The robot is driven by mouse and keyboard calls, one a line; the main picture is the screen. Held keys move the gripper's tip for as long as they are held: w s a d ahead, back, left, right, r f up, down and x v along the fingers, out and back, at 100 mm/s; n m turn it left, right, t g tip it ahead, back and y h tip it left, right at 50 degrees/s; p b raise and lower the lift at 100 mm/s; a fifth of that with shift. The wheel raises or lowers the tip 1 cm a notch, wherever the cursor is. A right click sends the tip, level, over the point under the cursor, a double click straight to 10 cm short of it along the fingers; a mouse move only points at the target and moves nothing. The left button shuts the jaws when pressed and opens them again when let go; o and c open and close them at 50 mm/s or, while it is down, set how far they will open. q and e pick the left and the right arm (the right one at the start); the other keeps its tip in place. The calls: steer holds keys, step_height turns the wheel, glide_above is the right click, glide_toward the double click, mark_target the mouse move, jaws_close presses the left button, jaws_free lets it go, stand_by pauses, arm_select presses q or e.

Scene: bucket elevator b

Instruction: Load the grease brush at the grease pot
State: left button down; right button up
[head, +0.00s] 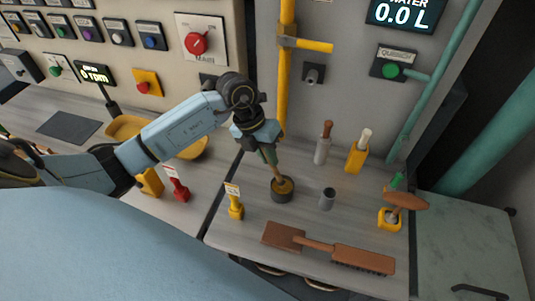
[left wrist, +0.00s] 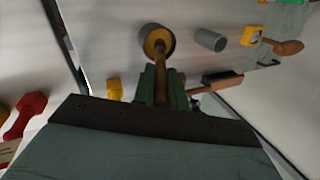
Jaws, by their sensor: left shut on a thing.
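My left gripper (head: 268,156) reaches down over the right-hand worktop and is shut on the grease brush (head: 276,174), a thin wooden-handled brush pointing down. The brush's lower end is at the mouth of the grease pot (head: 283,198), a small dark round pot with amber-brown content. In the left wrist view, the brush (left wrist: 161,68) runs from between the green fingers of my gripper (left wrist: 161,84) to the grease pot (left wrist: 171,44), and its tip overlaps the amber inside. The bristles are hidden, so I cannot tell how deep they sit. My right gripper is not in view.
A grey cylinder (head: 327,199) stands right of the pot, a yellow tagged piece (head: 235,209) to its left. A long brown brush (head: 345,254) lies in front. Two handled tools (head: 322,150) stand behind. A yellow holder (head: 389,219) is at the right.

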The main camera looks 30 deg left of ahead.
arm_select(q)
steer(key=shift+r+p, duration=2.8)
steer(key=shift+r, duration=0.7)
steer(key=shift+f, duration=0.1)
